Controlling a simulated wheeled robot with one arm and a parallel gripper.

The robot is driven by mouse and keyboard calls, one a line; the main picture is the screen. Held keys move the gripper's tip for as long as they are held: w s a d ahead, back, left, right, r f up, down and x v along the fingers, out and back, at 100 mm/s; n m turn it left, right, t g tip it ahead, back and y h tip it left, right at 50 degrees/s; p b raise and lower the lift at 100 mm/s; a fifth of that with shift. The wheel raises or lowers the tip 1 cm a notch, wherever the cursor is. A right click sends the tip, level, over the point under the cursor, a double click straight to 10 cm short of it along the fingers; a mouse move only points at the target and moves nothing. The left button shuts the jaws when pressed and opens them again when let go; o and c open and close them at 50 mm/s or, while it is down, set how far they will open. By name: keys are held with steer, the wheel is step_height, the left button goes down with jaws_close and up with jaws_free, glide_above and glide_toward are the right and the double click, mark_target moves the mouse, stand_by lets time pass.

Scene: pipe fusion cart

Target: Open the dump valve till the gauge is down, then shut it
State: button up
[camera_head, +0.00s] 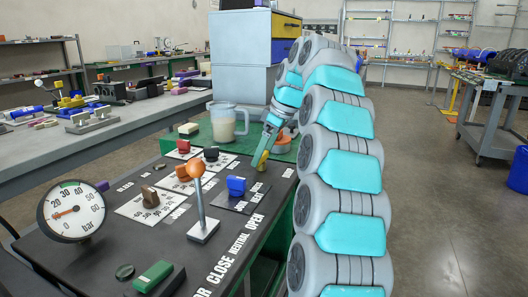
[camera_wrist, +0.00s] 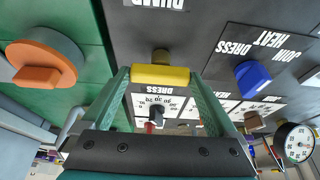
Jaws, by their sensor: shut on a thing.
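The dump valve's yellow handle (camera_head: 262,159) is at the far right edge of the black panel. My gripper (camera_head: 266,146) reaches down to it and is shut on it. In the wrist view the yellow handle (camera_wrist: 160,75) lies crosswise between the two green fingers of my gripper (camera_wrist: 161,76), in front of a brass stem. An upside-down DUMP label (camera_wrist: 155,3) shows beyond it. The round white pressure gauge (camera_head: 71,211) stands at the panel's left; its red needle points left and slightly down, away from the green band at the top. The gauge (camera_wrist: 295,143) also shows in the wrist view.
A lever with an orange ball (camera_head: 196,168) stands upright near the panel's front. A blue knob (camera_head: 236,186) sits close left of the valve.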

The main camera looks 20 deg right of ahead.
steer(key=shift+m, duration=0.3)
steer(key=m, duration=0.1)
steer(key=m+h+b, duration=0.1)
steer(key=m, duration=0.1)
steer(key=shift+s+a+f+m+t, duration=0.15)
steer(key=shift+m+t, duration=0.15)
steer(key=shift+t, duration=0.1)
steer(key=m+h, duration=0.1)
steer(key=m, duration=0.2)
steer(key=shift+a+m+h, duration=0.1)
steer(key=shift+m+h, duration=0.2)
steer(key=shift+h, duration=0.1)
steer(key=m+h, duration=0.1)
steer(key=m, duration=0.3)
steer(key=shift+a+h, duration=0.15)
steer(key=shift+h, duration=0.25)
steer(key=m+h, duration=0.1)
steer(key=m, duration=0.3)
steer(key=shift+a+m, duration=0.15)
steer(key=shift+m, duration=0.15)
steer(key=o, duration=1)
steer(key=shift+g, duration=0.3)
